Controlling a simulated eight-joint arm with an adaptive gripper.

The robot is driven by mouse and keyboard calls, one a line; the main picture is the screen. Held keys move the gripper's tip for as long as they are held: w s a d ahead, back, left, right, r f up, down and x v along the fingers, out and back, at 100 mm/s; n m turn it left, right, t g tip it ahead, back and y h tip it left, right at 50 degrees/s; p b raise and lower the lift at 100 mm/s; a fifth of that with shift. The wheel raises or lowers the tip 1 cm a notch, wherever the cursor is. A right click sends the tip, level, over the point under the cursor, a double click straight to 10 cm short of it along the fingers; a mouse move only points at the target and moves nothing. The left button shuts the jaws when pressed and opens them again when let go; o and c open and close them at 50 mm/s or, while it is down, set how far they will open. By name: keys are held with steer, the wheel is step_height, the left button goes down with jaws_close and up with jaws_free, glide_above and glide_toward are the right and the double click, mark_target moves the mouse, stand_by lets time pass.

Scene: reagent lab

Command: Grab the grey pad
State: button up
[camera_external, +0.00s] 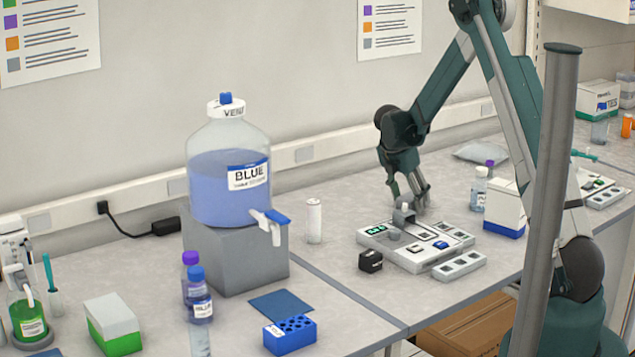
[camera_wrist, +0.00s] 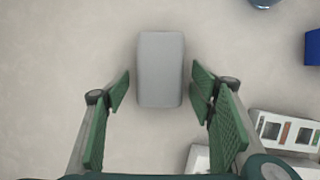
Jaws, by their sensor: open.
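The grey pad (camera_wrist: 160,70) is a rounded, upright-oriented grey block in the wrist view, ahead of my gripper and centred between its fingers. In the external view, what seems to be the same grey pad (camera_external: 403,214) shows just below my fingertips, at the back left of a white instrument. My gripper (camera_wrist: 160,85) is open, with green ribbed finger pads on either side and clear gaps to the pad. In the external view my gripper (camera_external: 408,192) points down over this spot. Whether the fingers are level with the pad is unclear.
The white instrument (camera_external: 420,247) with buttons stands close by, and a slotted module (camera_external: 460,266) lies at its front right. A small black block (camera_external: 371,261) sits at its left. A white and blue box (camera_external: 505,208) and a bottle (camera_external: 478,188) stand to the right.

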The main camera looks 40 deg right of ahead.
mark_target(409, 197)
steer(key=c, duration=1)
steer(key=shift+r, duration=0.15)
steer(key=shift+r, duration=4.9)
